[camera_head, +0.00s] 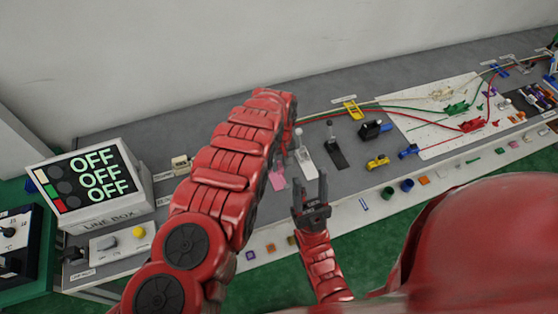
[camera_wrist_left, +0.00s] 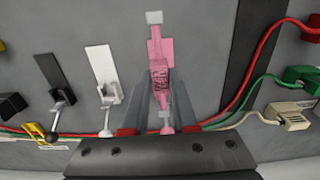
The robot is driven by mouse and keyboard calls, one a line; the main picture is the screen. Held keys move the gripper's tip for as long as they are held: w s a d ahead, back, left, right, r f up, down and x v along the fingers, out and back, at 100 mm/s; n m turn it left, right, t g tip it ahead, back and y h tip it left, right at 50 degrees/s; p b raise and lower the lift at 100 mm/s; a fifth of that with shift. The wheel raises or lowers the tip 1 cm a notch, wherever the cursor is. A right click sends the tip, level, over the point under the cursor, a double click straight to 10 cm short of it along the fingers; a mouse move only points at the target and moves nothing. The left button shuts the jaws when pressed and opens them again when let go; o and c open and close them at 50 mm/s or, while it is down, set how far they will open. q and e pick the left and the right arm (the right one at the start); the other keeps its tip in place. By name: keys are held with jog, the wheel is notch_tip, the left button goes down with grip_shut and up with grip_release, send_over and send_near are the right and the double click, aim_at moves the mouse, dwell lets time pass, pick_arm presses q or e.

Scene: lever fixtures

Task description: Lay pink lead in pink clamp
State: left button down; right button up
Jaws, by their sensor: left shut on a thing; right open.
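The pink clamp (camera_wrist_left: 158,45) is mounted on the grey bench. In the head view its pink plate (camera_head: 278,180) shows beside my left arm. My left gripper (camera_wrist_left: 160,90) is at the clamp, its fingers shut around a dark pink ridged piece; I cannot tell whether this is part of the clamp or the lead. In the head view my left gripper is hidden behind its arm. My right gripper (camera_head: 311,190) is open and empty near the bench's front edge. I cannot make out a separate pink lead.
A white lever clamp (camera_head: 305,163) and a black one (camera_head: 336,152) stand beside the pink one. Red (camera_wrist_left: 245,82) and green (camera_wrist_left: 250,93) leads run close by. A line box (camera_head: 95,185) stands at left. Small coloured parts line the front edge.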

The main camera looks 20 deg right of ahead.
aim_at(279, 167)
pick_arm(q)
jog(key=shift+a, duration=0.1)
jog(key=shift+s, duration=0.15)
jog(key=shift+f+b, duration=0.9)
jog(key=shift+f, duration=0.65)
jog(key=shift+f, duration=0.1)
jog(key=shift+f+b, duration=0.6)
jog(key=shift+f+b, duration=0.5)
jog(key=shift+f, duration=0.25)
jog(key=shift+f, duration=0.1)
jog(key=shift+f+b, duration=0.45)
jog(key=shift+f, duration=0.05)
